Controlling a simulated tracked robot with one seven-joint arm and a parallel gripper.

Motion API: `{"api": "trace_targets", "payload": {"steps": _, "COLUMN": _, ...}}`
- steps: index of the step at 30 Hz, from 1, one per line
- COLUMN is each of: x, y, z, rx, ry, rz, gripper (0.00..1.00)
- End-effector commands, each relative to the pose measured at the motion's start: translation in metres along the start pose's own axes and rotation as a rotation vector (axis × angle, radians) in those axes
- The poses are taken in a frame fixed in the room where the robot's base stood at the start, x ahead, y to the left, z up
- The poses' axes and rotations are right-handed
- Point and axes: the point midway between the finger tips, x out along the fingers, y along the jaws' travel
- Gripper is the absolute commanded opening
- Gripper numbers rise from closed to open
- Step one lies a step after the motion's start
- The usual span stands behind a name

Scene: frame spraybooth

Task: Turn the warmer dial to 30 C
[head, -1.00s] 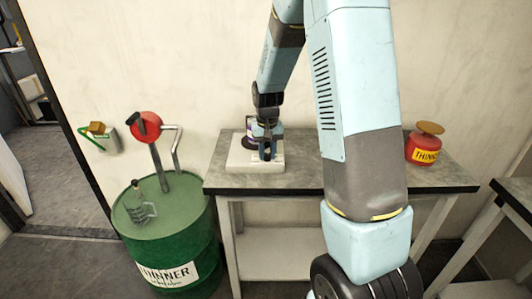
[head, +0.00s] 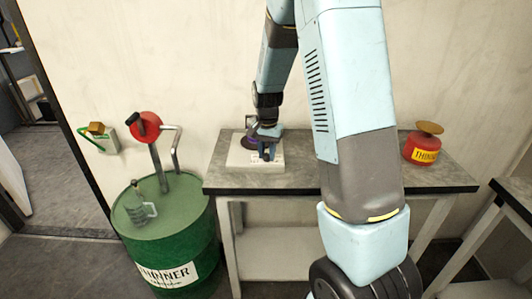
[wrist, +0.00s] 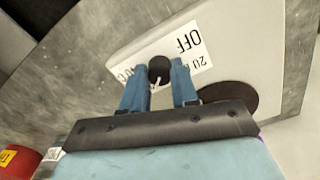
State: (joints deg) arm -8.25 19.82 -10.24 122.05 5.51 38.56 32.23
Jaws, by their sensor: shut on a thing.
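The warmer (head: 243,159) is a pale, flat box on the grey workbench, left of my upper arm. Its dial (wrist: 159,68) is a small black knob with a white pointer mark, over a white label (wrist: 205,52) reading "OFF" and "20". Another label part at the left is mostly covered. In the wrist view the pointer aims down, away from OFF; the exact reading is not legible. My gripper (wrist: 160,78) has its blue fingers on either side of the dial, shut on it. In the head view my gripper (head: 266,150) hides the dial.
A dark round plate (wrist: 230,97) is on the warmer beside the dial. A red thinner can (head: 422,149) stands at the bench's right. A green thinner drum (head: 163,240) with a red hand pump (head: 146,127) stands left of the workbench (head: 310,176).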

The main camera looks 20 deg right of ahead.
Motion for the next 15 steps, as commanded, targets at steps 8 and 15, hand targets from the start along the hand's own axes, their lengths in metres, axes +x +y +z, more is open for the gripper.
{"api": "trace_targets", "payload": {"steps": 8, "x": -0.0010, "y": -0.0027, "z": -0.0008, "rx": 0.001, "ry": 0.004, "rz": -0.005, "gripper": 0.00}}
{"api": "trace_targets", "payload": {"steps": 15, "x": -0.0007, "y": -0.0022, "z": -0.0003, "rx": 0.000, "ry": 0.003, "rz": -0.003, "gripper": 0.43}}
